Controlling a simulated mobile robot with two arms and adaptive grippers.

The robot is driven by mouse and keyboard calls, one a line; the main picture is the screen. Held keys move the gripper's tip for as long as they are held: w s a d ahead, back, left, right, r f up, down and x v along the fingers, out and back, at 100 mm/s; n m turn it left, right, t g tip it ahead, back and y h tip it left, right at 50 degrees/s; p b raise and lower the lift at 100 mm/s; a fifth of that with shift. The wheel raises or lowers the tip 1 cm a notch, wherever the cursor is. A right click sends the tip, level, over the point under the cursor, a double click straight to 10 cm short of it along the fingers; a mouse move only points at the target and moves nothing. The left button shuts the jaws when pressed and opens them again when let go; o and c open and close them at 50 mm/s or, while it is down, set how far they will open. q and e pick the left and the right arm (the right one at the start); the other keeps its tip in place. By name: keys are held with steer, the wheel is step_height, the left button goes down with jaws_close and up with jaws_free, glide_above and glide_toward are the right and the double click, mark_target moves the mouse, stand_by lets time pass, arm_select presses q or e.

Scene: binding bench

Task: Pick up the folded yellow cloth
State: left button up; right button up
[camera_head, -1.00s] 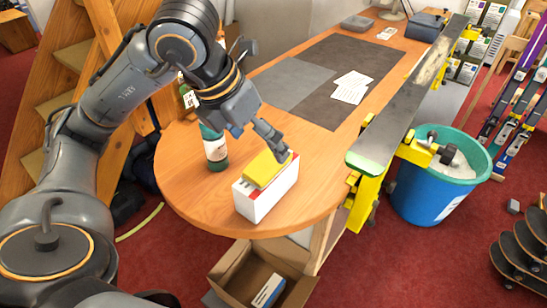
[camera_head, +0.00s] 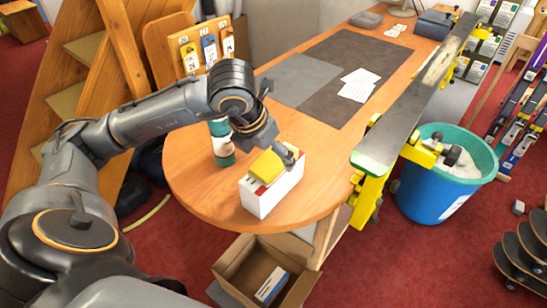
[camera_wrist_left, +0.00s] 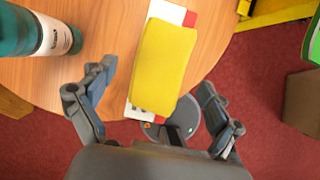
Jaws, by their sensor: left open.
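The folded yellow cloth (camera_head: 267,166) lies on top of a white and red box (camera_head: 272,192) near the rounded end of the wooden table. In the left wrist view the cloth (camera_wrist_left: 164,66) is in the middle, just ahead of my gripper. My left gripper (camera_head: 287,152) is at the cloth in the head view. In the left wrist view its two fingers (camera_wrist_left: 157,90) are spread wide, one on each side of the cloth, with nothing between them held. My right gripper is not in view.
A green bottle (camera_head: 221,143) stands on the table (camera_head: 196,185) left of the box; it also shows in the left wrist view (camera_wrist_left: 38,32). An open cardboard box (camera_head: 241,262) is on the floor below. A ski (camera_head: 405,110) is clamped along the table's right edge.

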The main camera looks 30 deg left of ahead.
arm_select(q)
steer(key=shift+x, duration=0.9)
steer(key=shift+c, duration=0.5)
steer(key=c, duration=1)
steer(key=shift+c, duration=0.2)
steer(key=shift+r, duration=0.1)
